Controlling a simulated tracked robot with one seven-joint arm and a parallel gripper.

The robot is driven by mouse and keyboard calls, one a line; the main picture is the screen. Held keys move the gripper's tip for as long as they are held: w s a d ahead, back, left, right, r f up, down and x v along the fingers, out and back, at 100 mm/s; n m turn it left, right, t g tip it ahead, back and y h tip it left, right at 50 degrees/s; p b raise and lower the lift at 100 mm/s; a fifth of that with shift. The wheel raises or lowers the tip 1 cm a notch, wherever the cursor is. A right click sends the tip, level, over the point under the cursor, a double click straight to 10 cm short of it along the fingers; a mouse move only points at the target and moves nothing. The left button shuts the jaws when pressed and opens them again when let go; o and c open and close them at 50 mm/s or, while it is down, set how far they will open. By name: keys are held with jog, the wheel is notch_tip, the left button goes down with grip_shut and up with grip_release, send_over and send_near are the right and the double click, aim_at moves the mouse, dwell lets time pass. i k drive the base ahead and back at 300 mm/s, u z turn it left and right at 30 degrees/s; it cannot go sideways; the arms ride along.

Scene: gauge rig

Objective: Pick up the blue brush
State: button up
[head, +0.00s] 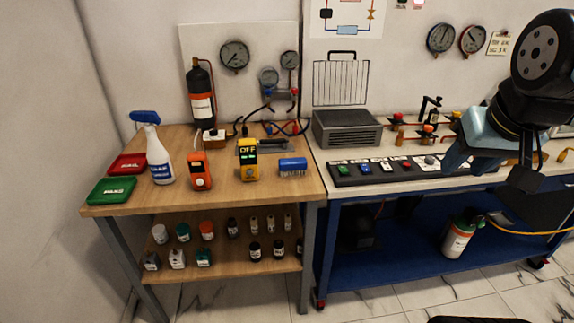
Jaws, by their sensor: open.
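The blue brush (292,166) lies on the right part of the wooden bench top, near its front edge and the seam with the blue cart. It is a small blue block with a pale lower edge. My gripper (488,166) is at the right, in front of the cart, far to the right of the brush. It is open and touches nothing that I can see. Its fingers are partly hard to make out against the dark arm.
Left of the brush stand a yellow meter (249,164), an orange meter (199,171) and a spray bottle (158,152). Red and green trays (110,190) lie at the left. A black button strip (400,168) and a grey heater (347,130) are on the cart.

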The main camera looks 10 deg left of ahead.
aim_at(286, 166)
jog(key=i, duration=1)
jog(key=u, duration=0.05)
